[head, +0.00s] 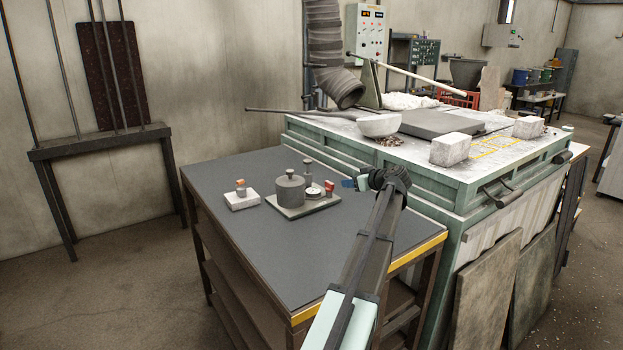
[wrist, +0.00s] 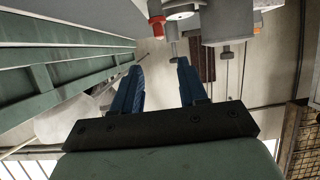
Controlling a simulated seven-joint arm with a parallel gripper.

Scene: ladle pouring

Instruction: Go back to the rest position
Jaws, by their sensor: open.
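My gripper (head: 355,183) is over the right part of the dark table, just right of the grey plate (head: 318,206). Its two blue fingers stand apart with nothing between them in the wrist view (wrist: 159,68). On the plate stand a grey round pot (head: 290,192) with a knob on top, a small post and a small red-topped piece. A pale bowl (head: 378,126) rests on the green furnace bench; a long dark handle (head: 300,111) reaches left from it over the table. Whether they are joined is unclear.
The green bench (head: 440,186) stands right behind my gripper, with white blocks (head: 450,149) on top. A pale block (head: 242,200) with a small orange-topped piece lies on the table's left. The table's front (head: 290,265) is clear. A ribbed duct (head: 325,45) hangs behind.

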